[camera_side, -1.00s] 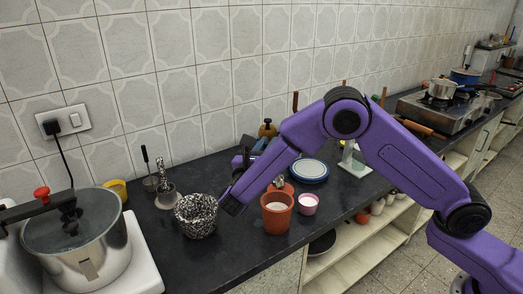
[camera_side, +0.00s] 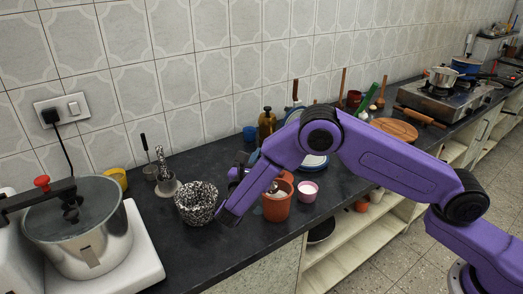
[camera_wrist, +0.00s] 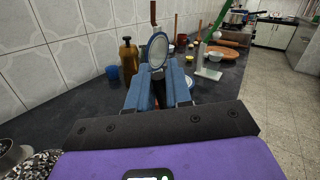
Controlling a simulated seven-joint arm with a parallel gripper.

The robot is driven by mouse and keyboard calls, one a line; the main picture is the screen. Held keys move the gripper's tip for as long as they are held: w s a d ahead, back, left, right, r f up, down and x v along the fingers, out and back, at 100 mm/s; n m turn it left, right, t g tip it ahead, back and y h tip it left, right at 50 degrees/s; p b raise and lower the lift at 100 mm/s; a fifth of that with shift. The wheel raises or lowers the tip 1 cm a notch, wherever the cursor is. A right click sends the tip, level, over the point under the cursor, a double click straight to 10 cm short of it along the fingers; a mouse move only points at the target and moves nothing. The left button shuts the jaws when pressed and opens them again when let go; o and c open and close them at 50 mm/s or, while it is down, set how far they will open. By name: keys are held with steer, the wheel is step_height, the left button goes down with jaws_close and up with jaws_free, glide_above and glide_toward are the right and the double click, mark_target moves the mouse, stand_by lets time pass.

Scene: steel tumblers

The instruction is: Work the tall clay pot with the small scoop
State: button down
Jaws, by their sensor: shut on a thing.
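The tall clay pot (camera_side: 277,209) is orange-brown and stands upright near the counter's front edge, right of the speckled pot, with pale contents at its mouth. My gripper is partly hidden behind my purple wrist in the side view. In the wrist view its blue fingers (camera_wrist: 161,82) are close together and shut on the scoop. A small grey metal piece (camera_side: 273,187), which looks like the small scoop, shows at the clay pot's mouth. I cannot tell whether it touches the contents. The scoop is not clear in the wrist view.
A black-and-white speckled pot (camera_side: 196,205) stands left of my wrist. A small pink-and-white cup (camera_side: 308,190) is close to the clay pot's right. A brown bottle (camera_side: 266,124) stands behind by the wall. A large steel cooker (camera_side: 85,238) is at far left.

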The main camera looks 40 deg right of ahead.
glide_above(276, 201)
steer(key=w+a, duration=0.1)
steer(key=w, duration=0.2)
steer(key=shift+f, duration=3.35)
